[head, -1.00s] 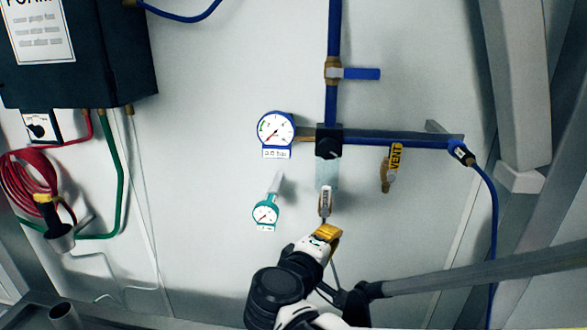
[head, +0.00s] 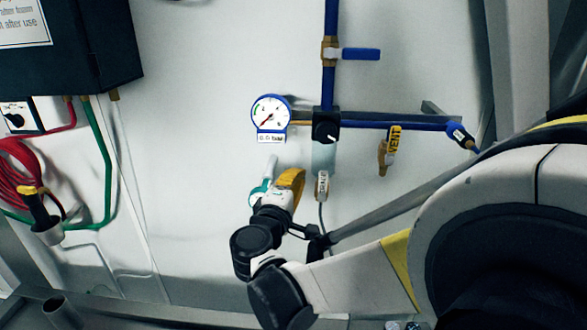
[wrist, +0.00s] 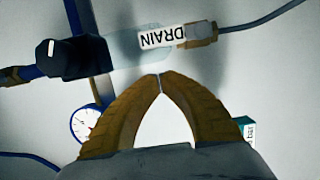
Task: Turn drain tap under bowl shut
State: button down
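The drain tap (head: 322,187) hangs under the clear bowl (head: 324,156) in the head view. In the wrist view its brass body (wrist: 203,33) is at the upper right, and its white handle marked DRAIN (wrist: 160,40) lies in line with the bowl (wrist: 122,48). My gripper (head: 293,178) is just left of the tap in the head view. In the wrist view the tips of my gripper (wrist: 160,76) meet with nothing between them. They appear just short of the handle; I cannot tell if they touch it.
A blue-rimmed gauge (head: 270,113) sits above left, and a teal gauge (head: 260,190) is partly hidden behind my gripper. A yellow VENT tap (head: 389,150) hangs to the right. A blue-handled valve (head: 360,54) is on the pipe above. A thin tube leaves the drain tap.

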aim_at(323, 188)
jog(key=shift+s+d+r, duration=0.1)
jog(key=shift+s+d, duration=0.05)
jog(key=shift+d, duration=1)
